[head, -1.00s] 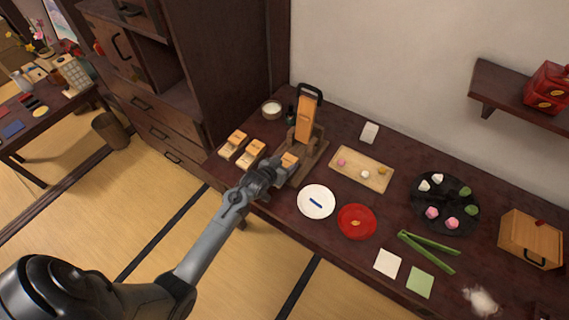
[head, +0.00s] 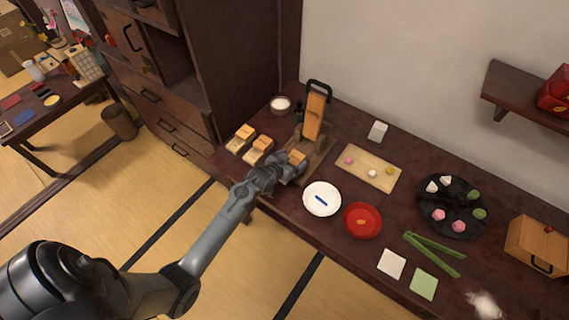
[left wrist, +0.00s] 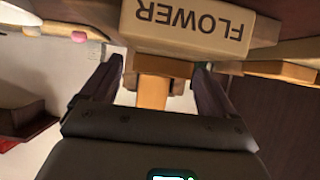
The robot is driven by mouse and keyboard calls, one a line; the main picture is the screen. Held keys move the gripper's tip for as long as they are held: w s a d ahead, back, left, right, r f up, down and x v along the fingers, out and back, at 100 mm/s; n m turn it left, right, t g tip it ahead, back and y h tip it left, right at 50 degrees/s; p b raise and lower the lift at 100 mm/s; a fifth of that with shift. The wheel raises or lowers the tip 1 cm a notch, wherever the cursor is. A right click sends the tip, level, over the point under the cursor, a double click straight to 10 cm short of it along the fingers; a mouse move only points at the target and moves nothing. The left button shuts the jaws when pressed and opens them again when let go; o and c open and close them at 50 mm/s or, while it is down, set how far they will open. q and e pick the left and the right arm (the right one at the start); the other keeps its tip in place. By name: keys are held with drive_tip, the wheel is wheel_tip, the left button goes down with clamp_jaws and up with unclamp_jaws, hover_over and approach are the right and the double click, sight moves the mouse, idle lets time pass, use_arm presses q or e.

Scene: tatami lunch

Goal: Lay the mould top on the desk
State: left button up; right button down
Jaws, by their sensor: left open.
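The light wooden block lettered FLOWER (left wrist: 190,24), which looks like the mould top, shows upside down in the left wrist view, just beyond the fingertips. In the head view, a wooden block (head: 298,157) sits at the foot of the lever press (head: 314,115), partly hidden by my left gripper (head: 284,167). In the left wrist view the gripper (left wrist: 157,75) is open, with a finger on either side and a gap between them. Whether a finger touches the block cannot be told. My right gripper is not in view.
Two wooden moulds (head: 258,149) lie left of the press on the dark desk (head: 300,224). A white plate (head: 330,190), a red plate (head: 362,232), a sweets board (head: 352,175) and green tongs (head: 440,258) stand to the right. A small bowl (head: 281,104) is behind.

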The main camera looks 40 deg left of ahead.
use_arm(q)
drive_tip(key=shift+f+b, duration=0.25)
drive_tip(key=shift+b, duration=0.1)
drive_tip(key=a+r+p+v, duration=0.1)
drive_tip(key=p+v, duration=0.2)
drive_tip(key=v, duration=0.7)
drive_tip(key=s+d+r+m+g, duration=0.1)
drive_tip(key=s+d+g, duration=0.3)
drive_tip(key=s+d, duration=0.5)
drive_tip(key=shift+s+d+m+h, duration=0.25)
drive_tip(key=shift+s+m+h, duration=0.2)
drive_tip(key=shift+s, duration=0.5)
drive_tip(key=shift+o, duration=0.8)
drive_tip(key=s+d+r+m+g, duration=0.1)
drive_tip(key=s+d+r+g, duration=0.2)
drive_tip(key=s, duration=0.9)
drive_tip(key=d+g, duration=0.1)
drive_tip(key=d, duration=0.2)
drive_tip(key=shift+d+g+h, duration=0.3)
drive_tip(key=shift+h, duration=0.05)
drive_tip(key=shift+s+m, duration=0.1)
drive_tip(key=shift+m, duration=0.15)
